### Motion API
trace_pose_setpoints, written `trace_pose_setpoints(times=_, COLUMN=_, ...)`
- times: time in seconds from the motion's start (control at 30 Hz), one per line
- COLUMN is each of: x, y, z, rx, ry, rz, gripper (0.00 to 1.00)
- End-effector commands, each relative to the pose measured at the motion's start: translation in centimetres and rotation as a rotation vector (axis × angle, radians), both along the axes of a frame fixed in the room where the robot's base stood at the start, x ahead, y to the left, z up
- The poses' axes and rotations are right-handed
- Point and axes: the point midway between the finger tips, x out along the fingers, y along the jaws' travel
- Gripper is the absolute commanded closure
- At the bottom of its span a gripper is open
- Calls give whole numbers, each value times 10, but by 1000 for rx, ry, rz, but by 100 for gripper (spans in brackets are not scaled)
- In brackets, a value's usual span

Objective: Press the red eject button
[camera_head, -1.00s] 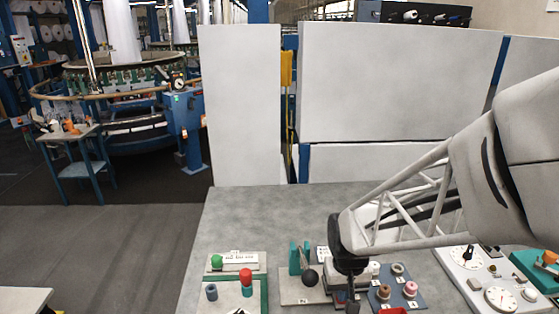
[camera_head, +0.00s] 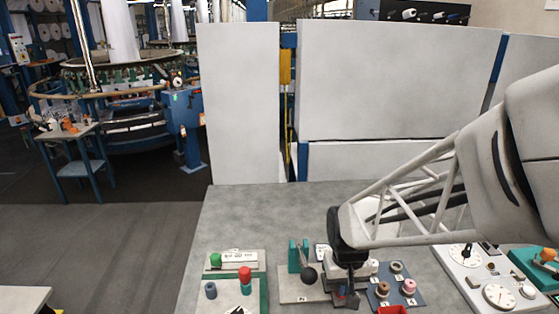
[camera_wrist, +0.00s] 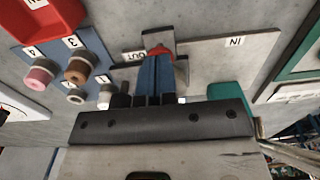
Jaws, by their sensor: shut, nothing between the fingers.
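A red button (camera_wrist: 160,51) shows in the wrist view, on a small grey block beside the OUT label. My gripper (camera_wrist: 158,68) has its blue fingers together and empty, with the tips right at the near side of the red button. I cannot tell whether they touch it, and the fingers hide part of the block. In the head view my gripper (camera_head: 348,298) points down at the front of the table, right of the black-knobbed lever (camera_head: 309,273). The button is not clearly visible there.
A green-edged panel with a red-capped post (camera_head: 246,275) and a green knob (camera_head: 216,259) stands at left. Numbered spools (camera_head: 396,267) sit on a blue board right of my gripper, with a red tray (camera_wrist: 42,18) beside it. The table's back is clear.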

Motion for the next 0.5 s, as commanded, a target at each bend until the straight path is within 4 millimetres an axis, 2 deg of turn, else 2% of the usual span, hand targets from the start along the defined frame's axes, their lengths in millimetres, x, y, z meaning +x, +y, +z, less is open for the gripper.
trace_pose_setpoints(times=0.5, x=1, y=0, z=42, rx=0, ry=-3, rz=0, gripper=100)
